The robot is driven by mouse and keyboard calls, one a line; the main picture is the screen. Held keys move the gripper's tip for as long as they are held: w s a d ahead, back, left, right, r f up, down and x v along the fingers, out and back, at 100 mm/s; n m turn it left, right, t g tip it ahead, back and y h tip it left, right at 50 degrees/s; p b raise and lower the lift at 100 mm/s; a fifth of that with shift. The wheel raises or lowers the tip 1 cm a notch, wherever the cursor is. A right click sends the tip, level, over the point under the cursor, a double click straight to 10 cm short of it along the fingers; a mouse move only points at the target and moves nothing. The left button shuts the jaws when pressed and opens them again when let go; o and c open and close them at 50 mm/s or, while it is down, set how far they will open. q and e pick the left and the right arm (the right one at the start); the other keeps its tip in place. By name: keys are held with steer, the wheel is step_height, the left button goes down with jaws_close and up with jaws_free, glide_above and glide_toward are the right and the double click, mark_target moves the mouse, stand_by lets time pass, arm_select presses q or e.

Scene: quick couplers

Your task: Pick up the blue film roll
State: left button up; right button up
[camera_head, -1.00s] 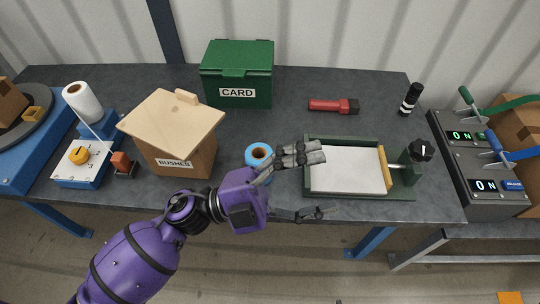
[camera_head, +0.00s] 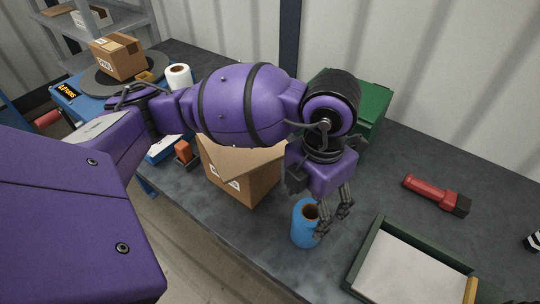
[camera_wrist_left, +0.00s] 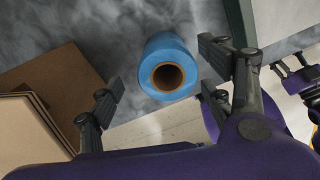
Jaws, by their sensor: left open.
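The blue film roll (camera_head: 304,226) stands upright on the dark table, its brown core hole facing up. In the left wrist view the roll (camera_wrist_left: 167,52) lies ahead, between the spread fingers. My left gripper (camera_head: 335,215) points down from above, its fingers at the roll's upper right side in the head view. It is open and empty, with a gap to the roll on both sides in the left wrist view (camera_wrist_left: 165,75). Purple and dark jointed parts of mine, perhaps my right gripper (camera_wrist_left: 298,75), show at that view's right edge; their state is unclear.
The green tray frame (camera_head: 368,250) with a white sheet is to the right. A green card box (camera_head: 372,115) is behind. A red flashlight (camera_head: 430,194) lies farther right.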

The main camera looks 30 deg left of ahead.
arm_select(q)
steer(key=shift+d+f, duration=0.1)
steer(key=shift+f, duration=0.45)
step_height(320, 180, down, 6)
steer(key=shift+s+d+r, duration=0.1)
steer(key=shift+d+r, duration=0.05)
steer(key=shift+r, duration=0.1)
steer(key=shift+f, duration=0.35)
arm_select(e)
steer(key=shift+s+d, duration=0.1)
steer(key=shift+s, duration=0.25)
steer(key=shift+w, duration=0.1)
arm_select(q)
steer(key=c, duration=1.5)
arm_select(e)
steer(key=shift+w, duration=0.2)
arm_select(q)
steer(key=shift+r, duration=0.2)
